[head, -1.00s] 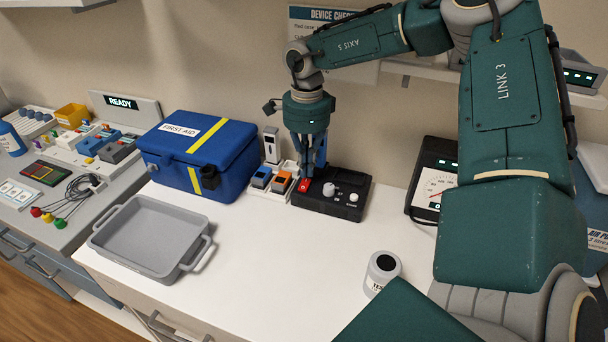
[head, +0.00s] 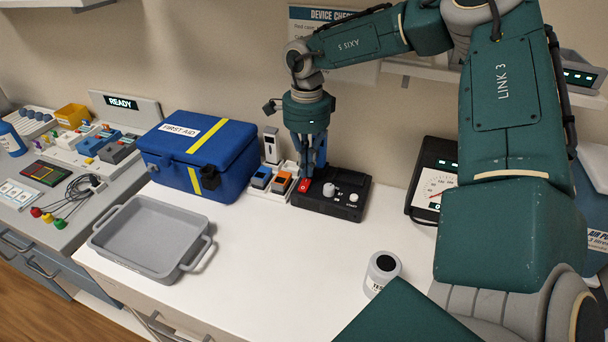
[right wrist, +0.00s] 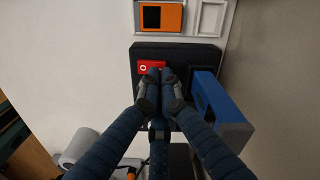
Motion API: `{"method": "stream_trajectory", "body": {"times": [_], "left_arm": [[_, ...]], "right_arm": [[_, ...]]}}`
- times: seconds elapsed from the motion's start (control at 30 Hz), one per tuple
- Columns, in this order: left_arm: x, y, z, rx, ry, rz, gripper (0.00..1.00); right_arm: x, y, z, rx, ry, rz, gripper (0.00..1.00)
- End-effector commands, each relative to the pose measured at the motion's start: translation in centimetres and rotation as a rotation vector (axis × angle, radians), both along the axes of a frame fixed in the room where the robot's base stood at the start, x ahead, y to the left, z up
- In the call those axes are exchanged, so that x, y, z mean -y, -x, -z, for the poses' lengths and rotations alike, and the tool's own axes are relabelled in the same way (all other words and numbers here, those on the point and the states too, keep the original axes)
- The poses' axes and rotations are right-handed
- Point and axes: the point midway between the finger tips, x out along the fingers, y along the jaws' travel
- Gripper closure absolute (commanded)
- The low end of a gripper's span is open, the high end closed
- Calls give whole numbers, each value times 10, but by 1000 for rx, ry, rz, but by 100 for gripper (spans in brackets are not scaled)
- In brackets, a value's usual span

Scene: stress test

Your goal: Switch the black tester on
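The black tester (head: 345,205) sits on the white counter against the wall, with a red switch (head: 302,188) at its left end and a white knob and button beside it. My right gripper (head: 308,176) points down over the switch end. In the right wrist view, its fingertips (right wrist: 159,76) are together with nothing seen between them. They are at the lower edge of the red switch (right wrist: 147,66), partly covering it. I cannot tell whether they touch it. A blue block (right wrist: 218,105) stands at the tester, right of the fingers. My left gripper is not in view.
An orange device and a blue device sit in a white holder (head: 270,194) left of the tester. A blue first aid box (head: 200,150), grey tray (head: 148,243), white jar (head: 382,272) and dial meter (head: 433,185) stand around. The counter's middle is clear.

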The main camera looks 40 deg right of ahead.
Motion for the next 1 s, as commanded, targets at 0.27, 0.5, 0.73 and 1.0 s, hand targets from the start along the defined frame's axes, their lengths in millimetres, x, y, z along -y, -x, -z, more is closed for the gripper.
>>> {"method": "stream_trajectory", "body": {"times": [0.27, 0.5, 0.73, 1.0], "left_arm": [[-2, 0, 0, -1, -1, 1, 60], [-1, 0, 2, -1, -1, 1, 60], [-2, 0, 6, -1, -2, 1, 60], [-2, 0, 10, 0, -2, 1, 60]], "right_arm": [[0, 0, 0, 0, 0, 0, 100], [0, 0, 3, 0, 0, 0, 100], [0, 0, 6, 0, 0, 0, 100], [0, 0, 10, 0, 0, 0, 100]]}}
